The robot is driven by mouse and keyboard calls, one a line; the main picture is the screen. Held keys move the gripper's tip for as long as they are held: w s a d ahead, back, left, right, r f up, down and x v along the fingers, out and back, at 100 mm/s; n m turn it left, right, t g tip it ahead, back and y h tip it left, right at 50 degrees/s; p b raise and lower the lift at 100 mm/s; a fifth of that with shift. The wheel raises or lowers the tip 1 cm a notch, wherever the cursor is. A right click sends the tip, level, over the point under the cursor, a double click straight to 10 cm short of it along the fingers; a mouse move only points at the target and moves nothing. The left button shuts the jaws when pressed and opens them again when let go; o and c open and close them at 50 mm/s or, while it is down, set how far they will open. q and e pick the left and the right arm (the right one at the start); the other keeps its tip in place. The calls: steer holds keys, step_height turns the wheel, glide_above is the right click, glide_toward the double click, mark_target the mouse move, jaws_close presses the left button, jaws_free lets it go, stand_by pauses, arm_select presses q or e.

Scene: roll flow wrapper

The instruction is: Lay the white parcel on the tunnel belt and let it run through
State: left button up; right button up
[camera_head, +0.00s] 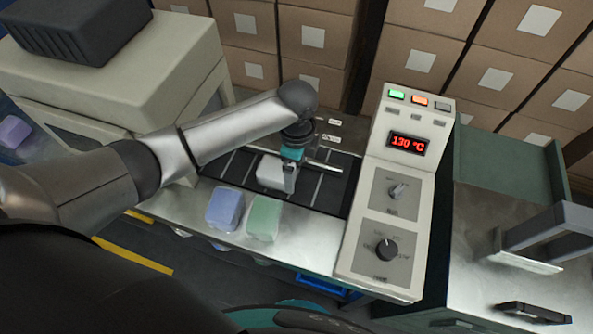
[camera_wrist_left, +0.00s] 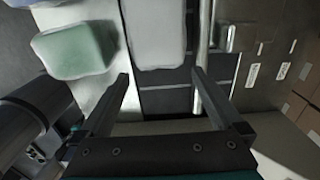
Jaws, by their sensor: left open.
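The white parcel (camera_head: 270,173) lies on the dark slatted tunnel belt (camera_head: 327,190), which leads left to the cream tunnel housing (camera_head: 165,75). My left gripper (camera_head: 289,186) is open and low over the belt at the parcel's right end, partly covering it. In the left wrist view the white parcel (camera_wrist_left: 158,38) lies on the belt (camera_wrist_left: 165,101), beyond and between the open fingertips (camera_wrist_left: 161,76). A gap shows between the fingers and the parcel there. My right gripper is not in view.
A blue parcel (camera_head: 225,208) and a green parcel (camera_head: 264,217) lie on the metal ledge in front of the belt. A control panel (camera_head: 392,215) reading 130 °C stands right of the belt. A purple parcel (camera_head: 13,131) lies at far left. Stacked cartons (camera_head: 330,85) fill the back.

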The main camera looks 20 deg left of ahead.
arm_select(q)
step_height(320, 180, up, 12)
steer(key=p, duration=0.2)
